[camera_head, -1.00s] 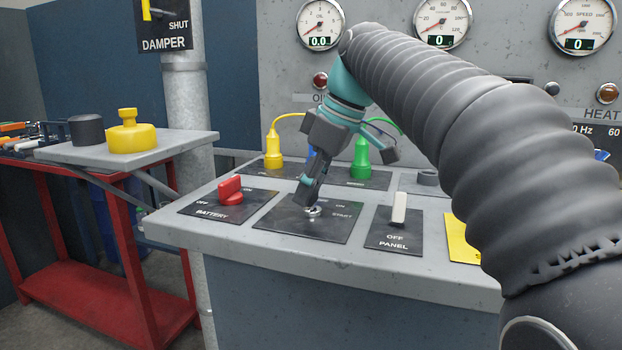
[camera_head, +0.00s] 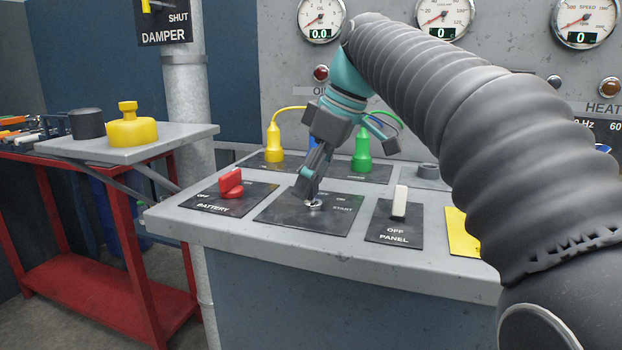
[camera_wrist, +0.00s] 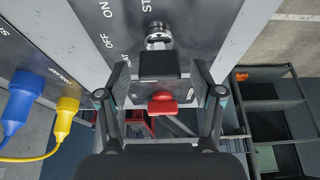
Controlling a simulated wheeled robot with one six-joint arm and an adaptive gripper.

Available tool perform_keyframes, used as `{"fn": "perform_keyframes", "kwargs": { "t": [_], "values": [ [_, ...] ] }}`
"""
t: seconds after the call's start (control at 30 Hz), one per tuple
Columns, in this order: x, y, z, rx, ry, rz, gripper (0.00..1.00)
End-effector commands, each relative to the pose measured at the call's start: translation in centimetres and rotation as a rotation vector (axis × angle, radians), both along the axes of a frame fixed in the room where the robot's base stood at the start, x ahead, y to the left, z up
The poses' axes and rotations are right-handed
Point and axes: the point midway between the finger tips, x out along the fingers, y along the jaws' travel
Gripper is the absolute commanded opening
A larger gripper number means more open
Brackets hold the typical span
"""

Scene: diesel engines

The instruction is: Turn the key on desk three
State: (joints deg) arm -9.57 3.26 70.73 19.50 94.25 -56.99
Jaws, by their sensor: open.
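The key has a black head (camera_wrist: 160,66) and sits in a silver lock (camera_wrist: 158,36) on the dark switch plate marked OFF, ON and START. In the head view the silver lock (camera_head: 312,204) shows just below my gripper (camera_head: 307,186), which hides most of the key. In the wrist view my gripper (camera_wrist: 161,74) is open, with one finger on each side of the key head. Gaps show between the fingers and the key head.
A red battery switch (camera_head: 231,183) stands left of the key plate, a white panel switch (camera_head: 399,204) right of it. Yellow (camera_head: 274,145) and green (camera_head: 362,152) plugs with cables stand behind. A yellow knob (camera_head: 130,128) sits on the left side table.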

Motion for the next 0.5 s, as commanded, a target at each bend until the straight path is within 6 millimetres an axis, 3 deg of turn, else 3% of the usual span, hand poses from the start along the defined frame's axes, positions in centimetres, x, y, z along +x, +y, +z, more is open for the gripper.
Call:
{"fn": "perform_keyframes", "kwargs": {
  "t": [0.5],
  "values": [
    [-0.8, -2.3, 5.9, 0.002, -0.002, 0.0, 0.67]
  ]
}}
